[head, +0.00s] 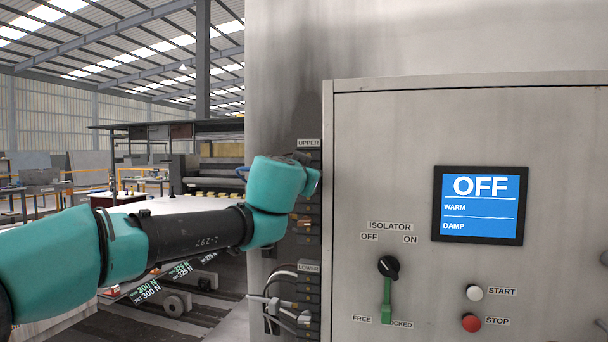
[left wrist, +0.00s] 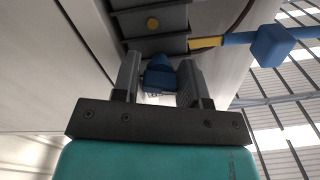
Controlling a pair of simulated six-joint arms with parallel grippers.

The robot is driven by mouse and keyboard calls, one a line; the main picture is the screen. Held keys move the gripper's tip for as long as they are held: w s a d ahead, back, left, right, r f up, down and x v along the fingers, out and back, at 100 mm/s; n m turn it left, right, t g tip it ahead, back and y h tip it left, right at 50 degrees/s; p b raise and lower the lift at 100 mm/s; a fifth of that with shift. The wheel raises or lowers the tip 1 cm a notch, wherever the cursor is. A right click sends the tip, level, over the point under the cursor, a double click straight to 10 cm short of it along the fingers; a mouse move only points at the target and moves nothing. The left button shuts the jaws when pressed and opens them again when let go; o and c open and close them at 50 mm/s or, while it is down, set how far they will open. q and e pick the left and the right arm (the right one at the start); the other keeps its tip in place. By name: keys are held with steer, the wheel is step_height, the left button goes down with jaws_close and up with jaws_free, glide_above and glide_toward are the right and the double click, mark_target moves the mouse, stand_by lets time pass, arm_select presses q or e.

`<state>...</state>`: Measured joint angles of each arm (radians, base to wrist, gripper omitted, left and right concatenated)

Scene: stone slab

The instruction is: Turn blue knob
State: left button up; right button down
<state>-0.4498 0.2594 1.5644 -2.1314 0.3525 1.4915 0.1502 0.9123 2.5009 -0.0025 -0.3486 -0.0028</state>
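A blue knob (left wrist: 158,73) shows in the left wrist view, between the two dark fingers of my left gripper (left wrist: 160,62). The fingers stand apart on either side of it, close to its sides. I cannot tell whether they touch it. In the head view my teal left wrist hides the fingers and the knob, beside the terminal column under the UPPER label (head: 308,143). A second blue piece (left wrist: 272,45) sits on a blue rod with a yellow end, to the right in the wrist view. My right gripper is not in view.
The grey cabinet (head: 400,140) carries a screen (head: 480,205) reading OFF, WARM and DAMP. Cables (head: 275,300) hang by the LOWER label.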

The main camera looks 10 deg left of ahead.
arm_select(q)
steer(key=shift+o, duration=0.3)
steer(key=shift+s, duration=0.1)
steer(key=s+a, duration=0.2)
steer(key=s, duration=1.5)
steer(key=shift+a, duration=0.4)
